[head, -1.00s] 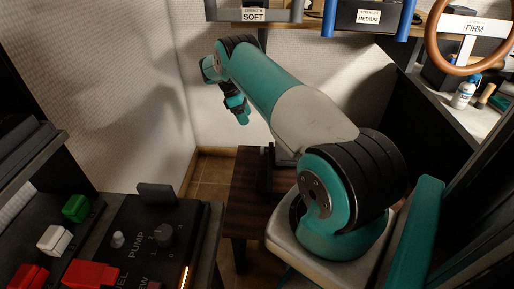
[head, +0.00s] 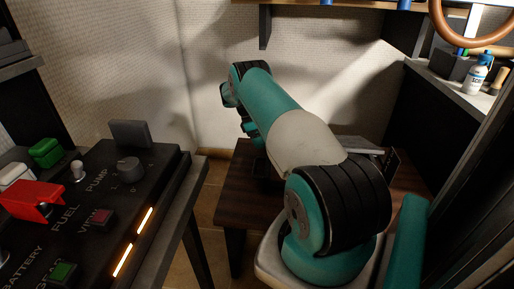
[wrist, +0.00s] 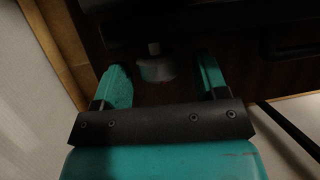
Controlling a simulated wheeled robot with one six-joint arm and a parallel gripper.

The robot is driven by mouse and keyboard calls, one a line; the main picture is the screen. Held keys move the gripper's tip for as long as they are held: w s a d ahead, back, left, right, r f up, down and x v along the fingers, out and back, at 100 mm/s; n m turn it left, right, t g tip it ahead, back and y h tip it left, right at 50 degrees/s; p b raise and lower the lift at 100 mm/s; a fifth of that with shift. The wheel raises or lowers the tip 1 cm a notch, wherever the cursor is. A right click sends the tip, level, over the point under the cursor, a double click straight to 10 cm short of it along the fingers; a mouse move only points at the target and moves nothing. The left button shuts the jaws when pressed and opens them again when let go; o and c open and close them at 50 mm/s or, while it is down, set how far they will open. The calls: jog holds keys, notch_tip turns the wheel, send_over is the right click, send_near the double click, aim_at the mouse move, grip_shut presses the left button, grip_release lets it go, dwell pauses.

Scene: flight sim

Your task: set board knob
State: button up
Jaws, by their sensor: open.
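A control panel (head: 60,240) with printed labels fills the lower left of the head view. A round grey knob (head: 129,168) stands on it beside the word PUMP, with small marks around it. My gripper is partly hidden behind my arm in the head view, beyond the panel and away from this knob. In the wrist view my gripper (wrist: 162,72) is open, its two teal fingers apart. A small grey round piece with a pale top (wrist: 155,68) shows between and beyond the fingers; I cannot tell what it is, or whether it touches them.
The panel also carries a red switch cover (head: 38,198), a green one (head: 45,152) and a grey upright paddle (head: 130,134). A dark wooden table (head: 240,200) stands beyond the panel. A side shelf (head: 450,90) holds a bottle (head: 477,76). Tiled floor shows between panel and table.

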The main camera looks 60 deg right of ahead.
jog(key=shift+s+f, duration=0.1)
jog(key=shift+f, duration=0.05)
jog(key=c, duration=0.9)
jog(key=shift+c, duration=0.2)
jog(key=shift+r+p, duration=0.2)
jog(key=shift+p, duration=0.4)
jog(key=shift+t+h+p, duration=0.3)
jog(key=shift+h+p, duration=0.45)
jog(key=shift+h, duration=0.05)
jog(key=shift+s+a+f+m+t+h+p, duration=0.1)
jog(key=shift+m+t+h+p, duration=0.25)
jog(key=shift+h+p, duration=0.4)
jog(key=shift+a+f+m+t+h+p, duration=0.1)
jog(key=shift+m+t+h+p, duration=0.15)
jog(key=shift+t+h+p, duration=0.45)
jog(key=shift+h, duration=0.25)
